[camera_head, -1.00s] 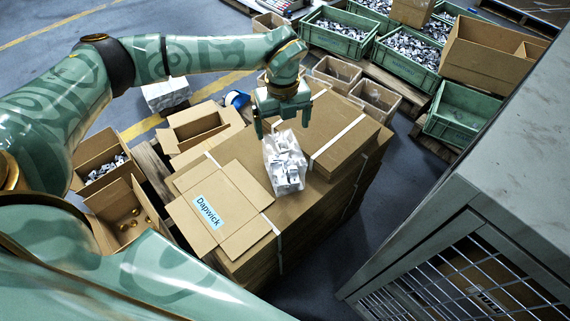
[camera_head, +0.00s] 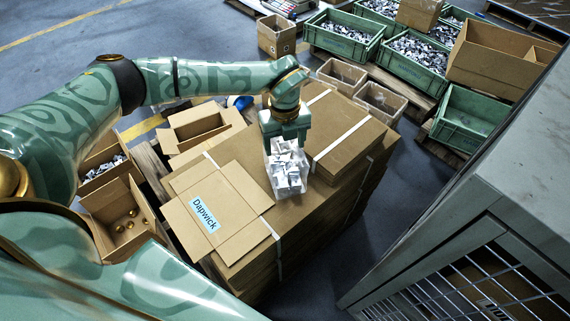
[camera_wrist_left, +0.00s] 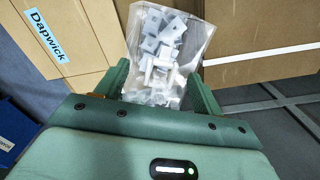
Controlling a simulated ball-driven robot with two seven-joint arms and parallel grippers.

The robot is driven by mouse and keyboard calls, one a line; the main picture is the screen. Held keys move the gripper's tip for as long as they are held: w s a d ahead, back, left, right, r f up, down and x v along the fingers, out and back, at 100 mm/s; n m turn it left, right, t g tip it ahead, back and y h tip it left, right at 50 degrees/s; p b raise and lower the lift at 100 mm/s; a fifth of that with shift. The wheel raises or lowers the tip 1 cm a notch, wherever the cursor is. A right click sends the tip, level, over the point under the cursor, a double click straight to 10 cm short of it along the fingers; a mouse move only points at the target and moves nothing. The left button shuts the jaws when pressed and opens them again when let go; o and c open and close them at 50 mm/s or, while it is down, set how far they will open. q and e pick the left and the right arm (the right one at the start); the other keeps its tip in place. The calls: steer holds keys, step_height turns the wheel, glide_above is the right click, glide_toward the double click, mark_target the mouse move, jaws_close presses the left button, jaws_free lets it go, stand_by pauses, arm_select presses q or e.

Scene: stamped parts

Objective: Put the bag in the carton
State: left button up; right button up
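The bag (camera_head: 286,172) is clear plastic with grey-white metal parts inside. It sits on the strapped cardboard stack; the left wrist view also shows it (camera_wrist_left: 165,50). My left gripper (camera_wrist_left: 160,85) is over the bag's near end, one finger on each side, with a visible gap beside the right finger. It looks open. In the head view its fingers are mostly hidden. A carton labelled Dapwick (camera_head: 234,188) lies left of the bag, its panels spread flat; its label side also shows in the wrist view (camera_wrist_left: 75,20). My right gripper is not in view.
An open carton (camera_head: 182,133) with spread flaps stands behind left. Another open box (camera_head: 112,203) holds a few brass balls. Green crates (camera_head: 345,45) of metal parts stand at the back. A grey cabinet with a mesh front (camera_head: 450,220) rises close on the right.

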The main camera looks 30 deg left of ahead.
arm_select(q)
steer(key=shift+s, duration=0.1)
jaws_close()
steer(key=shift+s+f, duration=0.1)
steer(key=shift+f, duration=0.1)
stand_by(0.8)
